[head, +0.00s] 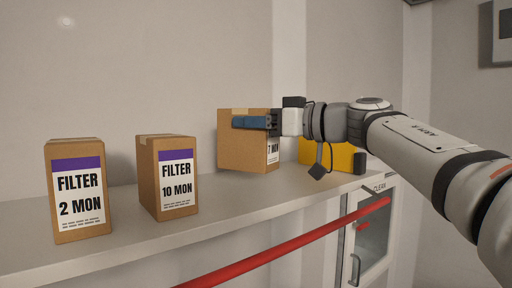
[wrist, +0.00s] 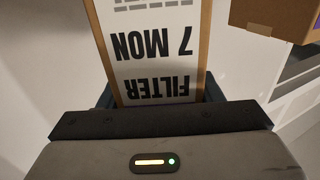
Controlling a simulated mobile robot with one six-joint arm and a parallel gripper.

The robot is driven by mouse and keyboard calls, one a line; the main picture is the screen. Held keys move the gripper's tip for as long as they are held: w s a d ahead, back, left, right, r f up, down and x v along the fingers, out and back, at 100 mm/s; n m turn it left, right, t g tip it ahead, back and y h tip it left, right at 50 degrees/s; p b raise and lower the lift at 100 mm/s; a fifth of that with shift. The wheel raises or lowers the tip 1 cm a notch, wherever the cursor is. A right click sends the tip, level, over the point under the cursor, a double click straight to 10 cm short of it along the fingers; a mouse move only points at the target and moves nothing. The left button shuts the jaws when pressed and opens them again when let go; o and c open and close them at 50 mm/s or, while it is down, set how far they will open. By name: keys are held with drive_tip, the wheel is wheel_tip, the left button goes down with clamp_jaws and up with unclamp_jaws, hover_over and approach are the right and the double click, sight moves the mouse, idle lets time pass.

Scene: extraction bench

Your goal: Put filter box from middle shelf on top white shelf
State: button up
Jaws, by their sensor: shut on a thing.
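A brown filter box (head: 243,142) labelled "7 MON" is held in my gripper (head: 255,122), at the right part of the white shelf (head: 215,222). A blue finger lies along the box's upper side. In the wrist view the box's "FILTER 7 MON" label (wrist: 155,55) appears upside down between my fingers. The box looks upright; I cannot tell for sure whether its base touches the shelf. Filter boxes labelled "2 MON" (head: 80,195) and "10 MON" (head: 170,180) stand on the shelf to its left.
A yellow object (head: 328,152) is at the right end of the shelf, partly behind my wrist. A red rail (head: 290,246) runs in front of the shelf. A white glazed cabinet (head: 372,240) is below right. Another brown box (wrist: 272,15) shows top right in the wrist view.

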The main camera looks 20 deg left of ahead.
sight(274, 145)
drive_tip(key=shift+f, duration=2.05)
drive_tip(key=shift+f, duration=0.15)
drive_tip(key=o, duration=1.1)
drive_tip(key=shift+d, duration=0.4)
drive_tip(key=s+d+b, duration=0.1)
drive_tip(key=d+b, duration=0.2)
drive_tip(key=d, duration=0.8)
drive_tip(key=shift+d, duration=0.15)
